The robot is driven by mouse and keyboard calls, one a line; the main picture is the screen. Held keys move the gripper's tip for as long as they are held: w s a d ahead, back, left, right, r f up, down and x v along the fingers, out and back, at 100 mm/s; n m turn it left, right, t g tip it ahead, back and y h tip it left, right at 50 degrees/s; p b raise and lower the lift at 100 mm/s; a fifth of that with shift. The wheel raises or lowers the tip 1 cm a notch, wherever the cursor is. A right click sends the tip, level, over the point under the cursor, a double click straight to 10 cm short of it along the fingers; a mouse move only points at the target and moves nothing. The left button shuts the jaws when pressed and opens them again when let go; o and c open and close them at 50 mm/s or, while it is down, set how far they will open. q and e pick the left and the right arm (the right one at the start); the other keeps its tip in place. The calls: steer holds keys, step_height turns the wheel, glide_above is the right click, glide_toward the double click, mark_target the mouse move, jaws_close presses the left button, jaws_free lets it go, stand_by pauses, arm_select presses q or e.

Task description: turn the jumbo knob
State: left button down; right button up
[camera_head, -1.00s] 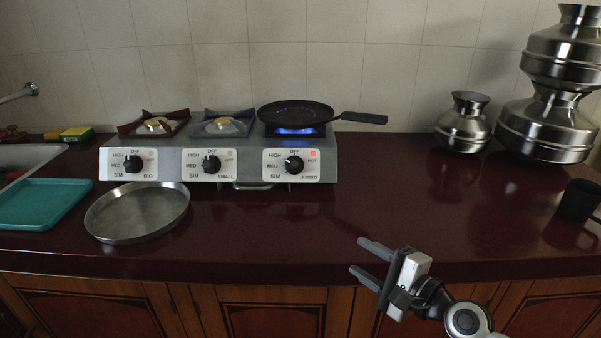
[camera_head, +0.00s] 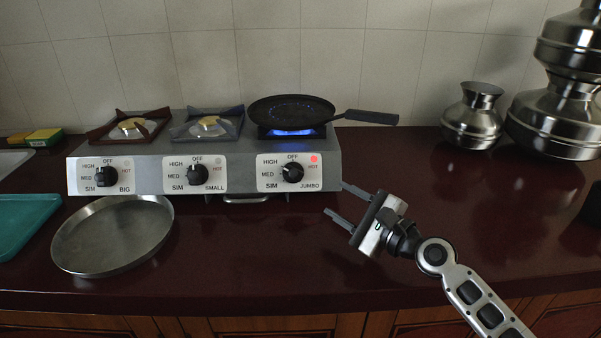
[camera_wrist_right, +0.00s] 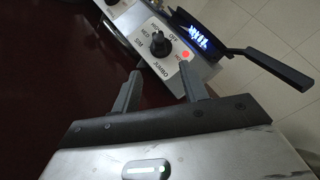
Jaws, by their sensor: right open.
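The jumbo knob (camera_head: 292,172) is a black dial on the white right-hand panel of the grey stove (camera_head: 233,190). A red HOT light glows beside it, and a blue flame burns under the black pan (camera_head: 291,110) above it. The knob also shows in the right wrist view (camera_wrist_right: 157,38), ahead of the fingers. My right gripper (camera_head: 337,202) is open and empty, below and to the right of the knob, apart from it. Its two fingers show in the right wrist view (camera_wrist_right: 162,88) with a clear gap between them. My left gripper is not in view.
The big knob (camera_head: 106,176) and small knob (camera_head: 197,174) are on the left panels. A round metal tray (camera_head: 113,240) and teal tray (camera_head: 22,225) lie at left. Metal pots (camera_head: 473,120) stand at right. The front middle of the dark counter is clear.

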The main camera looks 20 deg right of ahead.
mark_target(299, 177)
steer(key=x, duration=1.2)
steer(key=shift+f, duration=0.15)
jaws_close()
